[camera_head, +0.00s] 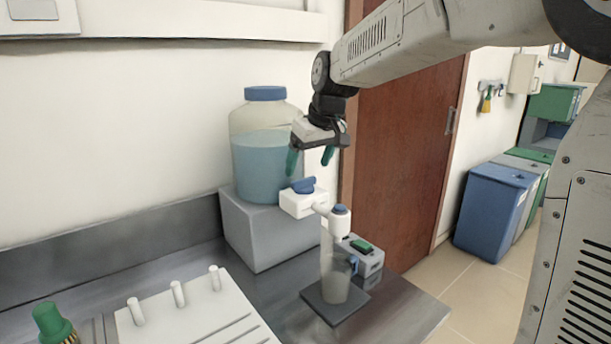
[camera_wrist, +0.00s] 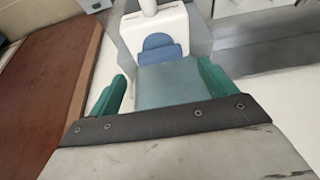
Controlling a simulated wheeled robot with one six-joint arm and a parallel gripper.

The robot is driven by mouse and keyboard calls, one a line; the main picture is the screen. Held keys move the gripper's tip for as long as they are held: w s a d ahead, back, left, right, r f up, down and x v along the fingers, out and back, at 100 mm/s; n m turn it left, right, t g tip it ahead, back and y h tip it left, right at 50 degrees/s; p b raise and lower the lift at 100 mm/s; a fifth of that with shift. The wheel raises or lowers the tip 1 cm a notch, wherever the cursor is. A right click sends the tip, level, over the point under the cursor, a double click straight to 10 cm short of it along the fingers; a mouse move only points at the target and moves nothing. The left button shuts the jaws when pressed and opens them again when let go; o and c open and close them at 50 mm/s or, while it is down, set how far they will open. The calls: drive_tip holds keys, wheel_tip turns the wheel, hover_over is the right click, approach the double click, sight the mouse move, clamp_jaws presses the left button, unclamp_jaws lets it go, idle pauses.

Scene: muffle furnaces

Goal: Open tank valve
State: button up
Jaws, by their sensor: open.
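The tank (camera_head: 262,160) is a clear jar of bluish liquid with a blue lid, standing on a grey block. Its white valve body (camera_head: 302,203) with a blue handle (camera_head: 303,185) sticks out at the front right. My gripper (camera_head: 310,160) is open and empty, its green fingers pointing down just above the handle. In the wrist view the blue handle (camera_wrist: 158,47) and white valve body (camera_wrist: 155,22) lie ahead of my gripper (camera_wrist: 160,85). A pale blue surface shows between the fingers; I cannot tell whether it is handle or tank.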

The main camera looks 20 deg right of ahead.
sight(304, 179)
drive_tip(key=shift+x, duration=2.2)
drive_tip(key=c, duration=1)
